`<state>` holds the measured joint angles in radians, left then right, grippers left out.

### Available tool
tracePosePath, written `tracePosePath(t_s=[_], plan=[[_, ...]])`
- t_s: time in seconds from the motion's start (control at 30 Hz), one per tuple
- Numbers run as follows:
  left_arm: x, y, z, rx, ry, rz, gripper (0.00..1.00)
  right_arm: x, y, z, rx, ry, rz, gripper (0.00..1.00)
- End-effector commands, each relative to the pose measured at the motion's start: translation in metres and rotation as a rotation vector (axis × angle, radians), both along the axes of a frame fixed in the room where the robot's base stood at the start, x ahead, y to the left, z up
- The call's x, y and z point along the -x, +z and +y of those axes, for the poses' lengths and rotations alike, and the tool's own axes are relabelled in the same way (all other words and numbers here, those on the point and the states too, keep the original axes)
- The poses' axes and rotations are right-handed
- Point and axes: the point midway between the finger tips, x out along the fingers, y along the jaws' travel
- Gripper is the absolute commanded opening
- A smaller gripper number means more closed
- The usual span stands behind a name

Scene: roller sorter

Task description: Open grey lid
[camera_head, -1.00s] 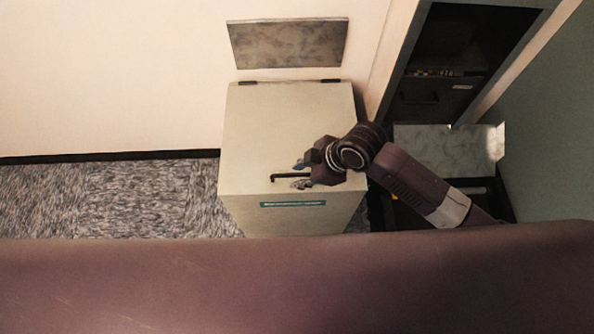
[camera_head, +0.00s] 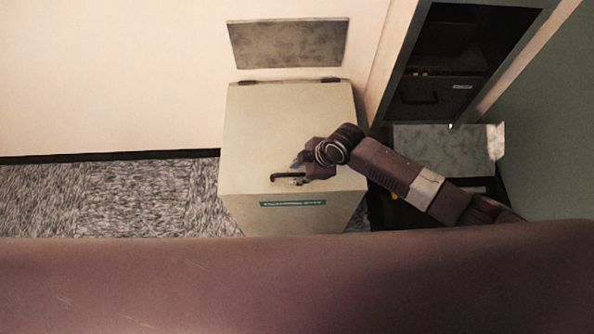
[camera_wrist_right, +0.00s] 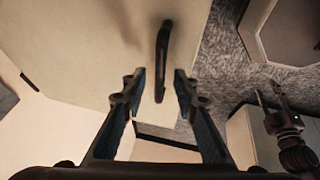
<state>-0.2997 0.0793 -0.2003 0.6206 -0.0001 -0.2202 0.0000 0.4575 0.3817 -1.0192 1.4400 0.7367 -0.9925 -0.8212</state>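The grey lid (camera_head: 285,120) is the flat top of a box-shaped bin (camera_head: 290,215) against the wall, and it lies closed. A black bar handle (camera_head: 283,177) sits near its front edge; it also shows in the right wrist view (camera_wrist_right: 162,60). My right gripper (camera_head: 297,173) is over the front of the lid at the handle's right end. In the right wrist view its fingers (camera_wrist_right: 158,95) are open, with the handle's near end between them and space on both sides. I cannot tell whether they touch it. My left gripper does not show in the head view.
A grey panel (camera_head: 288,44) is on the wall behind the bin, above two dark hinges at the lid's back edge. An open dark cabinet (camera_head: 450,60) stands to the right, with a marbled slab (camera_head: 445,148) below it. Carpet (camera_head: 110,200) to the left is clear.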

Motion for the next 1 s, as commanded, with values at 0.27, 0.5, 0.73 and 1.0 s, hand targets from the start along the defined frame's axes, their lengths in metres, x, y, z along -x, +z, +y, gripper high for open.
tracePosePath(t_s=[0.27,0.5,0.73,1.0], plan=[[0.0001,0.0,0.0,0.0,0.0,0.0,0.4,-0.0003,-0.0013,0.0005,0.0,0.0,0.0,0.27],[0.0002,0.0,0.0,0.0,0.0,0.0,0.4,-0.0003,-0.0011,0.0005,0.0,0.0,0.0,0.01],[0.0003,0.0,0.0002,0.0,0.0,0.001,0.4,-0.0004,-0.001,0.0003,0.0,0.0,0.0,0.0],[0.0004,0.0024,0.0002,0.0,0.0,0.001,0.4,-0.002,0.0046,0.0003,0.0,-0.001,0.008,0.0]])
